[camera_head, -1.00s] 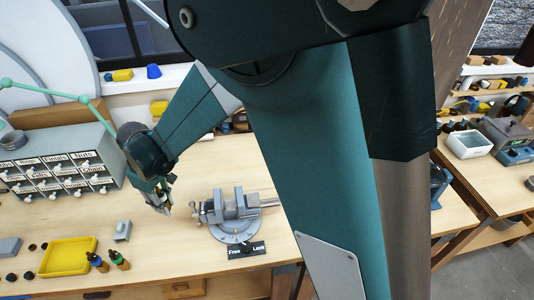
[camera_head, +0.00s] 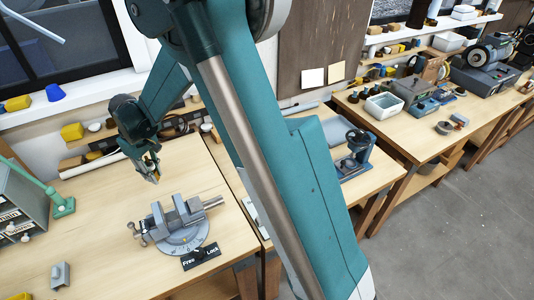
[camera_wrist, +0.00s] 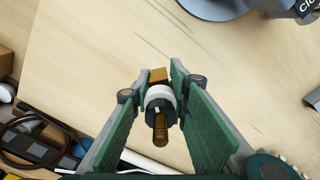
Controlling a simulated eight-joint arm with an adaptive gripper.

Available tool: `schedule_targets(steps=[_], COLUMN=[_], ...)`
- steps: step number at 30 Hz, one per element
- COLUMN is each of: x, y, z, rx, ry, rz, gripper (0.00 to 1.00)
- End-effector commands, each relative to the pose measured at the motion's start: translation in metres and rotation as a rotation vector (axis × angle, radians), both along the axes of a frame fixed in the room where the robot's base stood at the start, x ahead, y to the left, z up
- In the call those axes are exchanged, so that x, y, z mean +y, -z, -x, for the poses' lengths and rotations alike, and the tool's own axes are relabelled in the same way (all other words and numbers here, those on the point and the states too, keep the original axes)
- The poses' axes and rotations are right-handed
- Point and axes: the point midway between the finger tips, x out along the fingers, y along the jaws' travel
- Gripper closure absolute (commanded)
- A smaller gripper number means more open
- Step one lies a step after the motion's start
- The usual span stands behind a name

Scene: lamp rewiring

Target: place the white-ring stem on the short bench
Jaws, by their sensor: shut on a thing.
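The white-ring stem shows in the wrist view as a brass threaded rod with a white ring (camera_wrist: 159,93) and a dark collar. My gripper (camera_wrist: 160,95) is shut on it, with one green-padded finger on each side. In the head view my gripper (camera_head: 152,174) is above the left wooden bench (camera_head: 110,215), behind the grey vise; the stem is too small there to make out clearly. Another bench (camera_head: 352,178) stands right of it, partly hidden by my arm, and a further one (camera_head: 405,140) lies beyond. I cannot tell for sure which is the short bench.
The grey vise (camera_head: 180,225) with its Free/Lock plate (camera_head: 201,256) stands on the left bench. A small grey block (camera_head: 60,275) and a drawer cabinet (camera_head: 20,205) are at left.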

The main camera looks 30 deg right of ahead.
Motion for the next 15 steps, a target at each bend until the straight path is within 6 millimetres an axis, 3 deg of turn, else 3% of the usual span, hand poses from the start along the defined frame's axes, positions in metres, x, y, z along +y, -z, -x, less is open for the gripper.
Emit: schedule_targets(steps=[15], x=[-0.138], y=[0.007], z=[-0.066], rx=[0.000], ry=[0.213], rz=[0.000], gripper=[1.00])
